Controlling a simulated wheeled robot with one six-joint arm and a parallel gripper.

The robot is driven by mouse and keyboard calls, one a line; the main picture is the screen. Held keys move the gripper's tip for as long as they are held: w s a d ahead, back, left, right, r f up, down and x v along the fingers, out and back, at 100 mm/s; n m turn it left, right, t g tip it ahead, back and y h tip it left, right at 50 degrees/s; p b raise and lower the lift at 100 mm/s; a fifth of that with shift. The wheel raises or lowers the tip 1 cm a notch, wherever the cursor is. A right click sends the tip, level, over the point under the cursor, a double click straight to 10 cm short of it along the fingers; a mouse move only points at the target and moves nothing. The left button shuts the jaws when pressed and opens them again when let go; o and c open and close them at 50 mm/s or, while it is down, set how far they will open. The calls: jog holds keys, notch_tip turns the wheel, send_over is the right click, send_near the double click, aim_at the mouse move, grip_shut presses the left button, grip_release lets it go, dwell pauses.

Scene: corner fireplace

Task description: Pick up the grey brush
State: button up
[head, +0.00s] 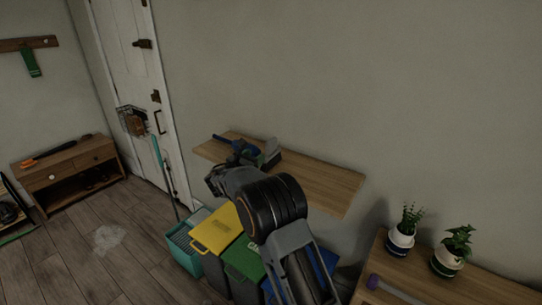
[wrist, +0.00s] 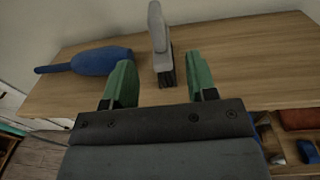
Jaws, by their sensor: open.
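The grey brush (wrist: 158,30) stands on the wooden wall shelf (wrist: 265,55), with a light grey handle pointing up and dark bristles below. In the wrist view my gripper (wrist: 159,68) is open, one green finger on each side of the brush's line. The brush appears just beyond or between the fingertips; I cannot tell the exact depth. No contact shows. In the head view my arm reaches up to the shelf (head: 325,188), and a grey shape there seems to be the brush (head: 270,149). My fingers are hard to make out there.
A blue bottle-shaped object (wrist: 95,62) lies left of the brush on the shelf. The shelf's right part is bare. Below stand bins with yellow (head: 216,229) and green lids. Two potted plants (head: 402,232) stand on a cabinet at right. A door (head: 135,75) is at left.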

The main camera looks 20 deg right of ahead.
jog(key=p, duration=0.2)
send_near(271, 139)
jog(key=shift+n, duration=0.3)
jog(key=w+d, duration=0.1)
jog(key=d, duration=0.1)
jog(key=w+d+f, duration=0.1)
jog(key=shift+w+d, duration=0.1)
jog(key=shift+d, duration=0.3)
jog(key=shift+w+d+r+p, duration=0.15)
jog(key=shift+w+d+p, duration=0.2)
jog(key=shift+p, duration=0.15)
jog(key=shift+p+x, duration=1)
jog(key=shift+x, duration=1.2)
grip_shut()
